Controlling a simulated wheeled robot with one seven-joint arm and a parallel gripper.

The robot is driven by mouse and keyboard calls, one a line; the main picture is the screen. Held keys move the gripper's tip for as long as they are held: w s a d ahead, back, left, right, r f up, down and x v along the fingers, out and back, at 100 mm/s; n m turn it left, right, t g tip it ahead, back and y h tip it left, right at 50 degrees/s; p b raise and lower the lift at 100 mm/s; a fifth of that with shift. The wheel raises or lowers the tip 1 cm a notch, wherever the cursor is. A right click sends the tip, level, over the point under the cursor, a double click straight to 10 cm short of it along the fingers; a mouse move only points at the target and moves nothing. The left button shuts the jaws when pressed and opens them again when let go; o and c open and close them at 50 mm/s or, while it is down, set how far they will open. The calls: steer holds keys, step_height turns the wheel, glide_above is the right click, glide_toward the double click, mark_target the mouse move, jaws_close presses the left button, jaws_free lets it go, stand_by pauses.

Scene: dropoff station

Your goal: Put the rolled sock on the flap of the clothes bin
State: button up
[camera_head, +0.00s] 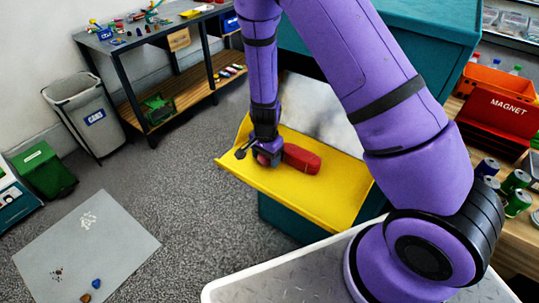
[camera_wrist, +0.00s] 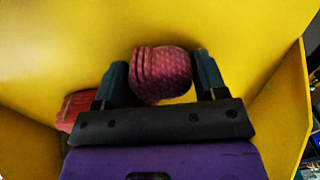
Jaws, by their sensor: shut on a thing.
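My gripper (camera_head: 265,151) is low over the yellow flap (camera_head: 322,203) of the teal clothes bin (camera_head: 432,22), near the flap's left end. In the wrist view it is shut on the rolled sock (camera_wrist: 162,70), a dark pink, textured roll with ridges on its left side, held between the two fingers. The yellow surface lies close around the sock; I cannot tell whether they touch. In the head view the sock is mostly hidden by my gripper. A separate red bundle (camera_head: 302,159) lies on the flap just right of my gripper; it also shows at left in the wrist view (camera_wrist: 75,108).
The flap has raised side edges. A grey bin (camera_head: 84,112), a green box (camera_head: 44,172) and a workbench (camera_head: 150,35) stand at the left. A grey mat (camera_head: 120,240) lies on the floor. Cans (camera_head: 515,182) and a red MAGNET bin (camera_head: 497,115) are at the right.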

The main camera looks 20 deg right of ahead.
steer(key=shift+f, duration=0.1)
steer(key=o, duration=0.9)
steer(key=shift+o, duration=0.2)
step_height(320, 180, up, 12)
steer(key=shift+r, duration=0.2)
steer(key=s+d+r+n+t+y, duration=0.1)
steer(key=s+d+r+n, duration=0.2)
steer(key=r, duration=0.8)
steer(key=s+d+r+n+t+y, duration=0.1)
steer(key=s+r+n+y, duration=0.15)
steer(key=s+r, duration=0.55)
steer(key=s+d+r+n+t+h, duration=0.1)
steer(key=s+d+r+n, duration=0.1)
steer(key=s+r, duration=0.4)
steer(key=s+d+r+n+t+h, duration=0.2)
steer(key=s+d+r+n, duration=0.1)
steer(key=s+r, duration=0.4)
steer(key=shift+s+n, duration=0.35)
steer(key=shift+s, duration=0.4)
steer(key=shift+d+r+h, duration=0.1)
steer(key=shift+h, duration=0.15)
